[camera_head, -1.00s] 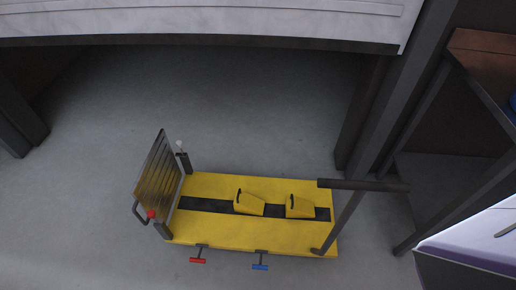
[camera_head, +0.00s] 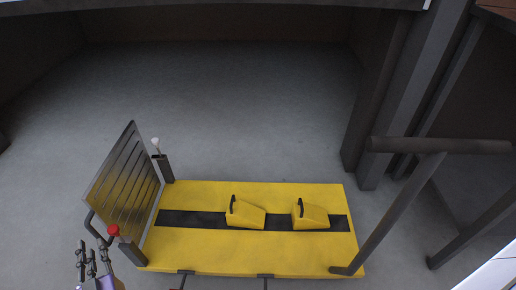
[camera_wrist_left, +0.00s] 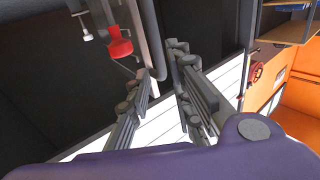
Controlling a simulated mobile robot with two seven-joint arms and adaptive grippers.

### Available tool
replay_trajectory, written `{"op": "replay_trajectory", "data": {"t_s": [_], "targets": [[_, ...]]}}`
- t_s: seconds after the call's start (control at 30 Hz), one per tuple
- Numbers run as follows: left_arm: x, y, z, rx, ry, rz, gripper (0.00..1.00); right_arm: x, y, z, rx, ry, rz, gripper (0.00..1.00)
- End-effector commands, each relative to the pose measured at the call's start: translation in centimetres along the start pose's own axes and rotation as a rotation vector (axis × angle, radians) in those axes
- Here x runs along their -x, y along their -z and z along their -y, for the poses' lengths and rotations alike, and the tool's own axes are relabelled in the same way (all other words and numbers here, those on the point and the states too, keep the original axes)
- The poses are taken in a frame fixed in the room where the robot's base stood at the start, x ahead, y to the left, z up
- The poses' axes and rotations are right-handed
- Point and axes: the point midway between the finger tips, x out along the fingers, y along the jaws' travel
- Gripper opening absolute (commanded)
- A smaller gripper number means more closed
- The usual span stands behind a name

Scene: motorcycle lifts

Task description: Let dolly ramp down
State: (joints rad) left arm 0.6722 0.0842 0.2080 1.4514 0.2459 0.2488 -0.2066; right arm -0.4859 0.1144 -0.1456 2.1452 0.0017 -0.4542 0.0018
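The yellow dolly (camera_head: 200,240) stands on the floor with a dark strip along its deck. Its slatted metal ramp (camera_head: 125,185) is raised steeply at the left end. A red knob (camera_head: 113,230) tops the near corner post, beside a dark bent handle on the ramp. A red part also shows at upper left in the left wrist view (camera_wrist_left: 119,46). A white-tipped pin (camera_head: 155,141) stands on the far post. My left gripper (camera_head: 92,262) is at the lower left, just below the red knob, with fingers apart and empty; its fingers show in the wrist view (camera_wrist_left: 163,75). My right gripper is out of view.
Two yellow wedge blocks with black handles, left (camera_head: 248,214) and right (camera_head: 313,215), sit on the deck. A dark T-shaped bar (camera_head: 400,205) rises at the dolly's right end. Dark uprights (camera_head: 400,100) stand behind right. The grey floor beyond is clear.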

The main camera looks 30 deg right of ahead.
Motion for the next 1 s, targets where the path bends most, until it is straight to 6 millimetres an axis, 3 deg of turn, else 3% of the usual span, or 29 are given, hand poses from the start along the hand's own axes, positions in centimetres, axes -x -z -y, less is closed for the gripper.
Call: {"op": "replay_trajectory", "data": {"t_s": [0.5,0.87,1.0], "targets": [[-6.9,-0.1,0.0,-0.006,0.0,-0.001,0.2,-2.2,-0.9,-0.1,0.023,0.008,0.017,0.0],[-7.5,0.1,0.0,-0.007,-0.001,0.0,0.2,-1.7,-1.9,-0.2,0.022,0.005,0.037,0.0],[-7.5,0.1,0.0,-0.007,-0.001,0.0,0.02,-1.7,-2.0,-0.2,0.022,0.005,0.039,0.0]]}}
